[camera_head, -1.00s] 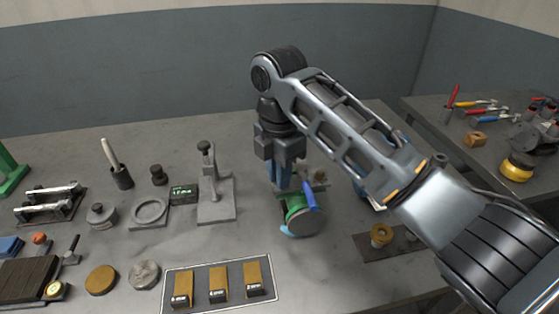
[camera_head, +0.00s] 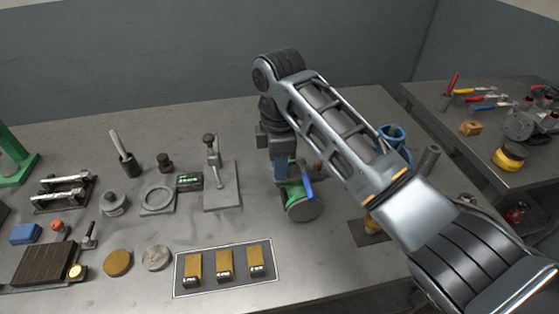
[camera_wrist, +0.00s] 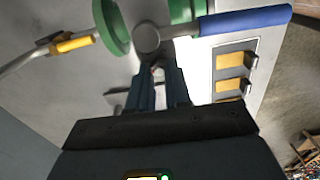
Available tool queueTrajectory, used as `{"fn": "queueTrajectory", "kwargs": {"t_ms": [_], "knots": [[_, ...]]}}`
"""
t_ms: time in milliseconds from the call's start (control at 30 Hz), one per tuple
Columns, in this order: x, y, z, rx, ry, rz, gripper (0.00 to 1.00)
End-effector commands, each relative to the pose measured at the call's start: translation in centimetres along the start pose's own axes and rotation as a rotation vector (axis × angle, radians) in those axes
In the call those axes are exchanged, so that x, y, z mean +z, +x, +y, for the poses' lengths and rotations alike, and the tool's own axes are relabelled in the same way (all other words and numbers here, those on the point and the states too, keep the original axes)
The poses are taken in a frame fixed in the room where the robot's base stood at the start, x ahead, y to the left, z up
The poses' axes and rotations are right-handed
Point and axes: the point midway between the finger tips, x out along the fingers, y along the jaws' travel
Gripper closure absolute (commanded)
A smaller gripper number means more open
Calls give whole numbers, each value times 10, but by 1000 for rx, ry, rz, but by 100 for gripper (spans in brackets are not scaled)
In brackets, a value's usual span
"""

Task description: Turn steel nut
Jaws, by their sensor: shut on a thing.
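A green fixture (camera_head: 299,203) with a round grey face and a blue handle (camera_head: 307,188) stands on the bench under my arm. In the wrist view, its green body (camera_wrist: 112,28), a grey round hub and the blue handle (camera_wrist: 245,20) lie just beyond my fingers. My gripper (camera_head: 283,182) points down at the back of this fixture. In the wrist view, my gripper's fingers (camera_wrist: 158,78) are close together on a small, pale metal piece (camera_wrist: 158,72), apparently the steel nut. The fingers hide most of it, so its shape and seating cannot be told.
A framed tray (camera_head: 272,280) with several brass-coloured blocks lies in front. A grey stand (camera_head: 222,190) stands left of the fixture. A blue ring-shaped object (camera_head: 392,133) shows behind my arm at right. A side table (camera_head: 520,105) holds tools.

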Motion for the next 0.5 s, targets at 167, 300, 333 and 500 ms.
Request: {"fn": "queueTrajectory", "kwargs": {"t_ms": [167, 300, 333, 500], "knots": [[0, -1, 1, 3, 2, 0, 100], [0, -2, 1, 3, 1, 0, 100], [0, -2, 1, 3, 1, 0, 100], [0, -1, 1, 2, 1, 0, 71]]}}
